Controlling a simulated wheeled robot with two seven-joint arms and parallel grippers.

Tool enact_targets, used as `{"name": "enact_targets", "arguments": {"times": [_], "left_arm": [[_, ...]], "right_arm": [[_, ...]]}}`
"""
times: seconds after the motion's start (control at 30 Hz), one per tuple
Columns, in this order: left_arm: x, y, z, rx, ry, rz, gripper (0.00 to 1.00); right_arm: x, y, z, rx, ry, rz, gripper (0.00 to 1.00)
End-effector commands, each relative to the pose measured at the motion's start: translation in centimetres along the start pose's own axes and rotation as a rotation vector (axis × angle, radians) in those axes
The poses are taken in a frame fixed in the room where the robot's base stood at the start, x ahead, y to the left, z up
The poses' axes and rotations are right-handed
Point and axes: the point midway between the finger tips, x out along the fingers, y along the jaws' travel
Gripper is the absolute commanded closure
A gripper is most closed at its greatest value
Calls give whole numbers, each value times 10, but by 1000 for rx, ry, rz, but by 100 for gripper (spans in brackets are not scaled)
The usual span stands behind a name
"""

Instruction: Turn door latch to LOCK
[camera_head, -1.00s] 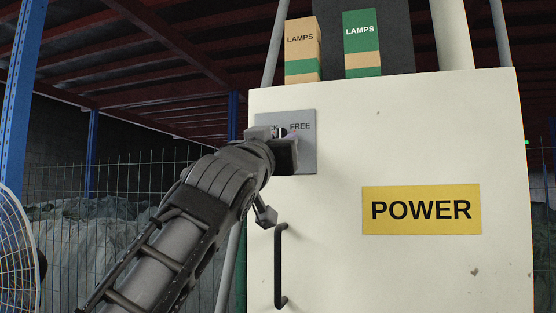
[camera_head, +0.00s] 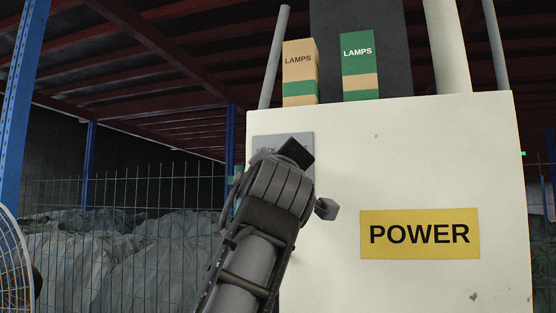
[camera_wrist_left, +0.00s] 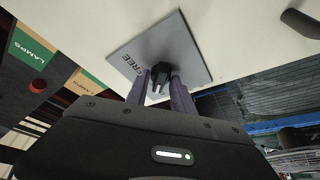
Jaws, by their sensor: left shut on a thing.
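The door latch is a black knob (camera_wrist_left: 159,74) on a grey plate (camera_wrist_left: 190,48) in the left wrist view. The word FREE shows on the plate beside the knob. My left gripper (camera_wrist_left: 160,90) is shut on the knob, one finger on each side. In the head view the plate (camera_head: 283,140) is at the upper left of the white cabinet door (camera_head: 420,160). There my left gripper (camera_head: 296,152) is in front of the plate, and my wrist hides the knob and part of the lettering. My right gripper is not in view.
A yellow POWER sign (camera_head: 420,234) is on the door. Two LAMPS boxes, one tan (camera_head: 299,70) and one green (camera_head: 358,62), stand on top of the cabinet. A wire fence (camera_head: 110,200) with grey sheeting behind it is at the left. A dark bar (camera_wrist_left: 300,22) sticks out from the door.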

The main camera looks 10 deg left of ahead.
Motion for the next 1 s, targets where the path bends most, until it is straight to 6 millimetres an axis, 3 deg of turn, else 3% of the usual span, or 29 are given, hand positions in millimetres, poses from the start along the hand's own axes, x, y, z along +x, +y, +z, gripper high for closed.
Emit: {"name": "enact_targets", "arguments": {"times": [0.5,0.53,0.77,1.0], "left_arm": [[0,0,1,-28,-1,-12,100],[0,0,1,-28,-1,-12,70],[0,0,0,-27,0,-11,51],[0,0,0,-27,0,-11,50]], "right_arm": [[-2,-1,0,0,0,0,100],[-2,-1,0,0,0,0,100],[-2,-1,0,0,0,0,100],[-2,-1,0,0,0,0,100]]}}
